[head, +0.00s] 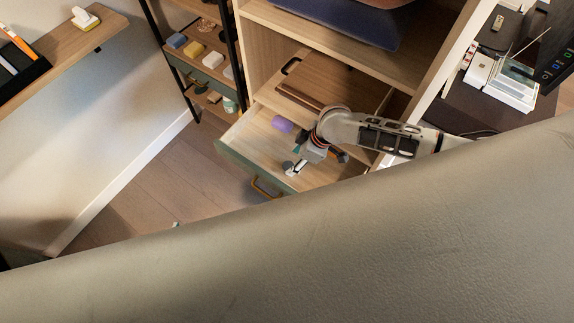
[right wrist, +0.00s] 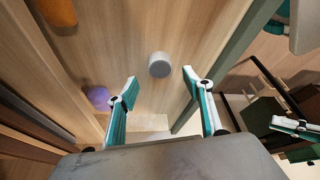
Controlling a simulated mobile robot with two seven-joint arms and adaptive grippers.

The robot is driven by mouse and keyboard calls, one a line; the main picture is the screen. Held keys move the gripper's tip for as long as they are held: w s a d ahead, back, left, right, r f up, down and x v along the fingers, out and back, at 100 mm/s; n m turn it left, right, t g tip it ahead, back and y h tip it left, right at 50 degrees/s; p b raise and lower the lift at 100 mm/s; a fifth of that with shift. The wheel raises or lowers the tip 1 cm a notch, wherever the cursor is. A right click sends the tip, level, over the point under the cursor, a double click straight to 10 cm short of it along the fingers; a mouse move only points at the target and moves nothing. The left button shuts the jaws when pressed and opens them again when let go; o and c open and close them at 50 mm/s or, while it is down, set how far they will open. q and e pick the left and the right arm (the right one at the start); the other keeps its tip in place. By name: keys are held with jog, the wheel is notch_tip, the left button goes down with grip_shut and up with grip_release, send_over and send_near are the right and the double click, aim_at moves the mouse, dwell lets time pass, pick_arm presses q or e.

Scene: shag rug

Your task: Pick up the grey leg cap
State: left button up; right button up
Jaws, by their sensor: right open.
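The grey leg cap (right wrist: 160,65) is a small round grey piece on the pale wooden floor of an open drawer. In the right wrist view it is ahead of and between the two fingertips, with no finger touching it. My right gripper (right wrist: 160,76) is open and empty. In the head view, the right gripper (head: 319,163) reaches down into the drawer (head: 262,132) from the right, beside a small pale grey thing that looks like the cap. A teal-and-white finger (right wrist: 297,125) at the right edge of the wrist view seems to be my left gripper's, mostly hidden.
A purple object (head: 282,124) lies in the drawer, left of the gripper. The green drawer front (head: 240,168) bounds the near side. A wooden board (head: 318,80) lies behind. A large beige surface (head: 380,240) hides the lower head view. An orange object (right wrist: 58,11) shows top left.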

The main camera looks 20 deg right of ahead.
aim_at(289, 166)
jog(key=shift+x, duration=2.6)
jog(key=shift+s+d, duration=0.1)
jog(key=c, duration=0.8)
